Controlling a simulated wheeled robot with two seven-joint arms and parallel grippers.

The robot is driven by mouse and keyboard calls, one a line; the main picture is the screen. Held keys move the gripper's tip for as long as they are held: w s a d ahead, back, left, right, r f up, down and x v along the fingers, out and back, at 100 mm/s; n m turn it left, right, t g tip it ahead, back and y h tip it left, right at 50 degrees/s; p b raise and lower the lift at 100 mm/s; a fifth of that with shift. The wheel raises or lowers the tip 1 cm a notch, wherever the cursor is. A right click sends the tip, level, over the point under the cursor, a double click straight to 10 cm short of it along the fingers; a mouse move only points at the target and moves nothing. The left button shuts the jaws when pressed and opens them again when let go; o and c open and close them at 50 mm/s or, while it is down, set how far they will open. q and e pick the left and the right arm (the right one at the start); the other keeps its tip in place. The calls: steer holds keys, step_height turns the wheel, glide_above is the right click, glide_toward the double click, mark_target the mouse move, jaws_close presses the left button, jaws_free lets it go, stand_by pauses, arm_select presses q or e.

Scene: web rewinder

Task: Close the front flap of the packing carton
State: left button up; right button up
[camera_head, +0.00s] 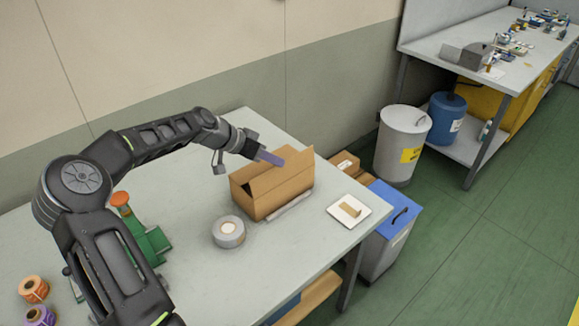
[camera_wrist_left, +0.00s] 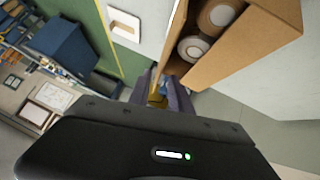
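The packing carton (camera_head: 272,197) is a brown box at the back right of the table, with a raised flap standing at its right back side. In the left wrist view the carton (camera_wrist_left: 245,38) is at the upper right, open, with rolls (camera_wrist_left: 194,48) inside. My left gripper (camera_head: 268,157) is just above the carton's top near its back edge. In the left wrist view its two fingers (camera_wrist_left: 160,92) stand a narrow gap apart beside the carton's edge. Nothing is clearly held between them; contact with a flap cannot be told. My right gripper is not in view.
A tape roll (camera_head: 229,233) stands left of the carton, and a white tray (camera_head: 349,211) lies right of it. A green tool (camera_head: 148,243) and small rolls (camera_head: 35,289) are at the left. A blue-lidded bin (camera_head: 396,208) and grey drum (camera_head: 402,143) stand beyond the table.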

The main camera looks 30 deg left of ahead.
mark_target(288, 163)
arm_select(q)
steer(key=p+x, duration=0.1)
steer(key=x, duration=0.5)
steer(key=shift+w+d+f+p, duration=0.2)
steer(key=shift+w+p, duration=0.1)
steer(key=shift+p, duration=0.1)
steer(key=shift+w+d+f, duration=0.1)
steer(key=shift+w+f, duration=0.1)
steer(key=shift+f, duration=0.15)
steer(key=shift+c, duration=0.5)
jaws_close()
